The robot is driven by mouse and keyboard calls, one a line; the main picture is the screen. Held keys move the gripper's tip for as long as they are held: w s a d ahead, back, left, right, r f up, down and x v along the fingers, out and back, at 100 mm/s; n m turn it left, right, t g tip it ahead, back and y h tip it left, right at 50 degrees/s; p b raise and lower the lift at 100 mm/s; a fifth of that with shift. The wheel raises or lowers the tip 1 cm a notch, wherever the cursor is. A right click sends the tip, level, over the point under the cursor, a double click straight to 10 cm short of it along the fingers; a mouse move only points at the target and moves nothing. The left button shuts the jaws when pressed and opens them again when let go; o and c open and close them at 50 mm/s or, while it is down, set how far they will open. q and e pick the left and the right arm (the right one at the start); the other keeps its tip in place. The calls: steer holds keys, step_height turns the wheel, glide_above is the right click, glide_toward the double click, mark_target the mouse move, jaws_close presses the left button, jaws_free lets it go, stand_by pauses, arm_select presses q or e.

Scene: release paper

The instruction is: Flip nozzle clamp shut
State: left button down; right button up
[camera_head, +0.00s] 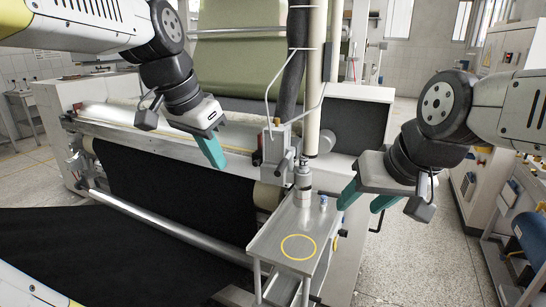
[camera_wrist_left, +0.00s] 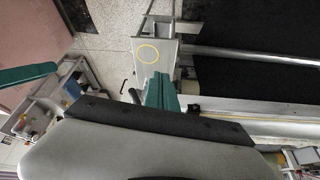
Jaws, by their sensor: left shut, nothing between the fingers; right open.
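A grey metal clamp-like block with a small lever (camera_head: 285,158) stands at the machine's near end, beside the lower end of a pale vertical pipe (camera_head: 312,90). I cannot tell whether the clamp is open or shut. A grey bottle with a narrow neck (camera_head: 303,177) stands below the pipe's end on a small metal stand (camera_head: 268,243). My left gripper (camera_head: 214,158) has its teal fingers together and empty, left of the clamp and apart from it. The fingers also show in the left wrist view (camera_wrist_left: 160,92). My right gripper (camera_head: 365,205) is open and empty, right of the stand.
A yellow ring (camera_head: 298,247) marks the stand's top; it also shows in the left wrist view (camera_wrist_left: 147,53). A small capped item (camera_head: 323,201) stands near the bottle. A long roller machine with black sheet (camera_head: 165,195) fills the left. A dark hose (camera_head: 291,80) hangs beside the pipe.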

mark_target(286, 162)
arm_select(q)
steer(key=w+d+r+m+g, duration=0.1)
steer(key=w+r+m+g, duration=0.1)
steer(key=w+m, duration=0.5)
steer(key=w+d+r+m+g, duration=0.2)
steer(key=w+r+m+g, duration=0.1)
steer(key=w+m, duration=0.4)
steer(key=shift+h, duration=0.4)
steer(key=shift+f, duration=0.15)
steer(key=s+d+f, duration=0.2)
steer(key=d+f, duration=0.4)
steer(key=f, duration=0.4)
steer(key=shift+d, duration=0.35)
steer(key=shift+d, duration=0.1)
